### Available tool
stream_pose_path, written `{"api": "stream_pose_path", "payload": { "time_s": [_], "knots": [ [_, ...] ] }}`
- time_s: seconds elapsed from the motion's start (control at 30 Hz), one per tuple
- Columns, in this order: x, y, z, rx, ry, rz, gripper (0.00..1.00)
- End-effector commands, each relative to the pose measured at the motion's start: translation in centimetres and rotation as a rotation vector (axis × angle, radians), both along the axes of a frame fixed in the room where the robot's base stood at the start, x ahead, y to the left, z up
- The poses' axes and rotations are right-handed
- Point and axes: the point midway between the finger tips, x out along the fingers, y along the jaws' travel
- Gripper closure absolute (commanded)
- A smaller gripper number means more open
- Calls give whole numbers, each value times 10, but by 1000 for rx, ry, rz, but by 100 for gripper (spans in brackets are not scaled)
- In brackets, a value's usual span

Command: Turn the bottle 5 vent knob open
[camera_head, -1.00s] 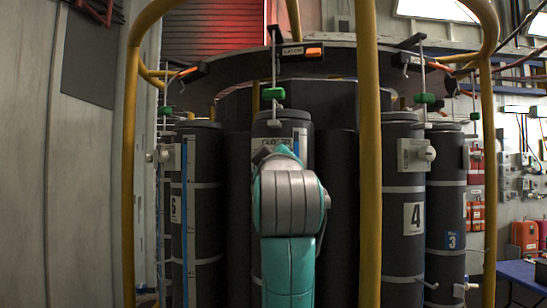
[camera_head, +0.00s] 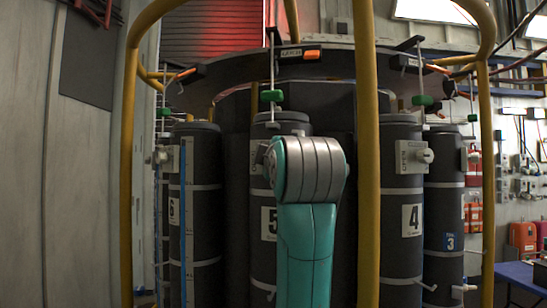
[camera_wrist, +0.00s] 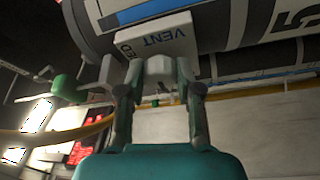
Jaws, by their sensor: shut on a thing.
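Bottle 5 (camera_head: 240,253) is a dark upright cylinder with a white number plate. My arm covers its right part in the head view. Its white vent box (camera_head: 256,157) shows only at its left edge there. In the wrist view the vent box (camera_wrist: 183,35) carries the word VENT and part of another word. The pale vent knob (camera_wrist: 158,67) stands out from the box. My gripper (camera_wrist: 160,88) has a finger on each side of the knob and is shut on it. The fingers are hidden in the head view. I cannot tell the knob's turn angle.
A yellow post (camera_head: 367,190) stands just right of my arm, and another (camera_head: 128,180) at the left. Bottle 4 (camera_head: 402,255) and bottle 6 (camera_head: 203,240) flank bottle 5. A green-handled valve (camera_head: 272,95) hangs above bottle 5.

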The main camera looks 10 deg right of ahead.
Motion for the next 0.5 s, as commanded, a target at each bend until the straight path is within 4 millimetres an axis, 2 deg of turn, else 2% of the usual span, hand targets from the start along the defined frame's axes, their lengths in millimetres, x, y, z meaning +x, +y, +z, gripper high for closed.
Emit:
{"api": "stream_pose_path", "payload": {
  "time_s": [0.3, 0.33, 0.4, 0.43, 0.5],
  "knots": [
    [1, 0, -1, -1, 4, 0, 100],
    [1, 0, -1, -1, 4, 0, 63],
    [1, 0, -1, -1, 3, 0, 46],
    [1, 0, -1, -1, 3, 0, 40],
    [0, 0, -1, -1, 3, 0, 40]
  ]
}}
